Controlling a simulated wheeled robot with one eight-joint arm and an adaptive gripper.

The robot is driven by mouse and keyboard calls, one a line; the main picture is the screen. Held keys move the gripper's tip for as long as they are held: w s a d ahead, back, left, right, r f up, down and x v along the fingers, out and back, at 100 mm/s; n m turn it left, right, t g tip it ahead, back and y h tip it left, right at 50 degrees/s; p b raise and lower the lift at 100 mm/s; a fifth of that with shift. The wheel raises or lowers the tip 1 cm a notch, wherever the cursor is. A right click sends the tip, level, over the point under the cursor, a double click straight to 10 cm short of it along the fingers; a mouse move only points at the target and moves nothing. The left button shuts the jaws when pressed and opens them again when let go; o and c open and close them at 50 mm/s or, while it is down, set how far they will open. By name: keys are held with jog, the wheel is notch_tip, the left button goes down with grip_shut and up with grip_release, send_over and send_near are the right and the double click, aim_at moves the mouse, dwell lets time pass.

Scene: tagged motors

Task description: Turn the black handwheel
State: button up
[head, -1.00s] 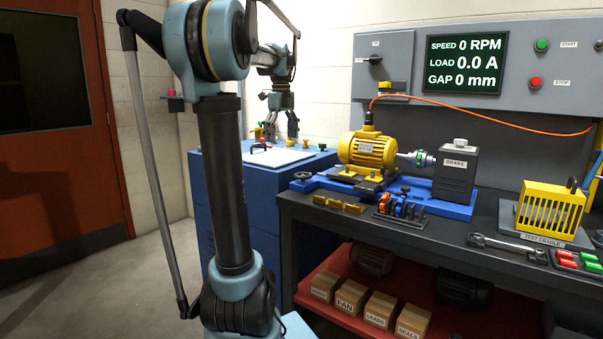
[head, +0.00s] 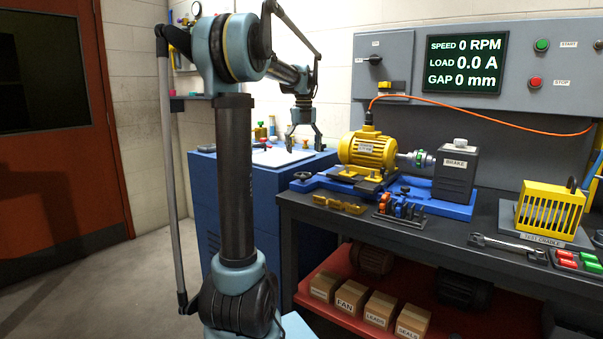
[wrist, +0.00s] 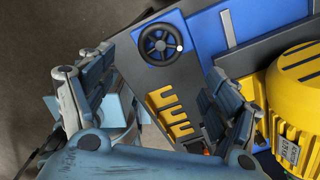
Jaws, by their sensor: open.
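The black handwheel (wrist: 158,44) shows in the wrist view at the left end of the blue motor base (wrist: 265,18), with a small pale knob on its rim. In the head view the handwheel (head: 303,176) is small, at the near left end of the blue base. My gripper (head: 304,147) is open and empty, above and behind the handwheel in that picture. In the wrist view its fingers (wrist: 160,65) are spread to either side, with the wheel between and a little beyond the tips. I see no contact.
The yellow motor (head: 368,149) stands on the base close to the right finger. Brass pieces (head: 340,204) and a tool rack (head: 400,210) lie on the bench in front. A blue cabinet (head: 235,200) stands left of the bench. An orange cable (head: 480,113) hangs above.

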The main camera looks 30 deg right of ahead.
aim_at(303, 174)
notch_tip(303, 174, down, 9)
jog(key=shift+f, duration=0.1)
dwell(0.3)
jog(key=c, duration=1)
